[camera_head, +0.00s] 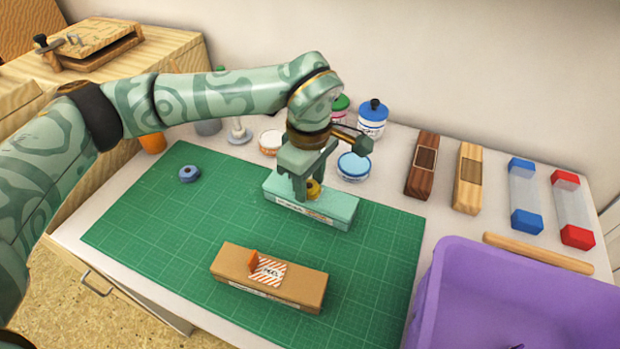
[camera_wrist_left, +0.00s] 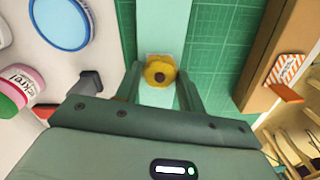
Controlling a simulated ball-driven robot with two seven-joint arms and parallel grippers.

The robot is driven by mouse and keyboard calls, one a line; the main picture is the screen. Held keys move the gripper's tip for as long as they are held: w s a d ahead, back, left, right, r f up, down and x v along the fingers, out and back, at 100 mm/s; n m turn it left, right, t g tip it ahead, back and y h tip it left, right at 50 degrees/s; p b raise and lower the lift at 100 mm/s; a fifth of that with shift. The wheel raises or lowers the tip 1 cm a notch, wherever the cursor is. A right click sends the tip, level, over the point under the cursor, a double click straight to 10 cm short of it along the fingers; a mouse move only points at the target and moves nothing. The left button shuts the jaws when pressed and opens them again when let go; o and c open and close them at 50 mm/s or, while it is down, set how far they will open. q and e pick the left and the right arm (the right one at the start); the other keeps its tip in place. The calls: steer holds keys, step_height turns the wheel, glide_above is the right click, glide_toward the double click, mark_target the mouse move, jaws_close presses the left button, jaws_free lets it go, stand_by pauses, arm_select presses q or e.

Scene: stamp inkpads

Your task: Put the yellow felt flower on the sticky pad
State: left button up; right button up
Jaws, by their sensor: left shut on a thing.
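The yellow felt flower (camera_head: 314,188) is between the fingers of my left gripper (camera_head: 307,190), which is shut on it. The left wrist view shows the flower (camera_wrist_left: 160,71), with a dark centre, between the two fingers (camera_wrist_left: 158,88). It is over the top of a teal block (camera_head: 342,207), at a pale patch (camera_wrist_left: 149,57) mostly hidden under it. I cannot tell whether the flower touches the block. A brown block (camera_head: 230,260) lies nearer the front, with an orange-striped label (camera_head: 270,271) and an upright orange tab (camera_head: 253,260). My right gripper is not in view.
The blocks lie on a green cutting mat (camera_head: 150,225). A small blue ring-shaped thing (camera_head: 189,173) is at the mat's left. Round pots, including a blue-lidded one (camera_head: 354,167), stand behind. A purple bin (camera_head: 520,290) fills the front right. The mat's left part is mostly clear.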

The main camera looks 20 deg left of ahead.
mark_target(310, 185)
arm_select(q)
steer(key=o, duration=0.9)
steer(key=shift+f, duration=0.1)
steer(key=shift+o, duration=0.2)
step_height(310, 185, up, 4)
steer(key=shift+r+p, duration=0.25)
steer(key=shift+p, duration=0.75)
step_height(310, 185, up, 8)
steer(key=p, duration=0.3)
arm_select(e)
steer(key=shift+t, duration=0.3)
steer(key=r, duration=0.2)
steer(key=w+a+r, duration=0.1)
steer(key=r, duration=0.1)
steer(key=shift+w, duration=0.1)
arm_select(q)
steer(key=shift+f, duration=0.1)
